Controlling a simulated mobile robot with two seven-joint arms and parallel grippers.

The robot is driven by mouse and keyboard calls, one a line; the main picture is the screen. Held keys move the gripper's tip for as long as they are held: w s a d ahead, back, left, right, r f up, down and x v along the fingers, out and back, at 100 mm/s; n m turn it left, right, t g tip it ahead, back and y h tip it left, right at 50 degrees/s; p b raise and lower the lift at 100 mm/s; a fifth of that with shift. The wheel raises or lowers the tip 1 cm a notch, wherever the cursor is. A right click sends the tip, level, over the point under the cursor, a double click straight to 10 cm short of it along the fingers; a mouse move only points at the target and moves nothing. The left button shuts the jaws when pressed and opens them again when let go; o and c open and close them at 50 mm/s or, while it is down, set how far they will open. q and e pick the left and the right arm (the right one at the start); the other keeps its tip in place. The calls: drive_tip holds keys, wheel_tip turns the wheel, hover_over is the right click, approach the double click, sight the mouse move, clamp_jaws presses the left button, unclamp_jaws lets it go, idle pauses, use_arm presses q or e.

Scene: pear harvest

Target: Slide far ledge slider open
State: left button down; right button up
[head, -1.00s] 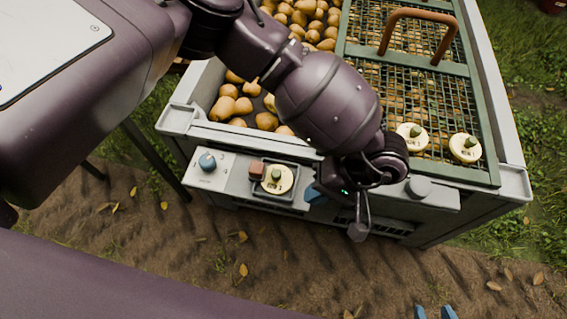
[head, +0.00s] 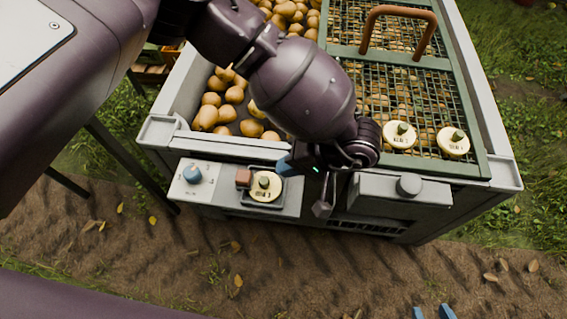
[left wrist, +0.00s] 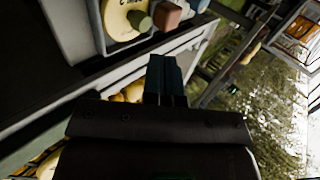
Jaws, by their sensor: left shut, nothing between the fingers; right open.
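The grey crate's front ledge carries a grey box-like cover (head: 375,192) with a round grey knob (head: 408,185), at the right end in the head view. I cannot tell for sure whether this is the far ledge slider, or whether it is open. My left gripper (head: 285,166) is shut and empty, beside the ledge tray and left of the grey cover. Its blue fingers (left wrist: 165,80) also show in the left wrist view, apart from the disc and block. My left forearm hides part of the ledge. My right gripper (head: 433,312) is open and empty at the bottom edge.
On the ledge are a blue dial (head: 192,174), a brown block (head: 243,177) and a cream disc (head: 266,186) in a small tray. Pears (head: 220,105) lie in the crate beside a green mesh lid (head: 335,45) with a brown handle (head: 398,12) and two discs.

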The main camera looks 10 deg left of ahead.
sight(251, 178)
use_arm(q)
drive_tip(key=b+x, duration=0.1)
drive_tip(key=x, duration=0.6)
drive_tip(key=shift+d, duration=0.1)
drive_tip(key=shift+a+f, duration=0.35)
drive_tip(key=shift+a, duration=0.15)
use_arm(e)
drive_tip(key=shift+w+a, duration=0.25)
drive_tip(key=shift+w, duration=0.1)
drive_tip(key=shift+r, duration=0.1)
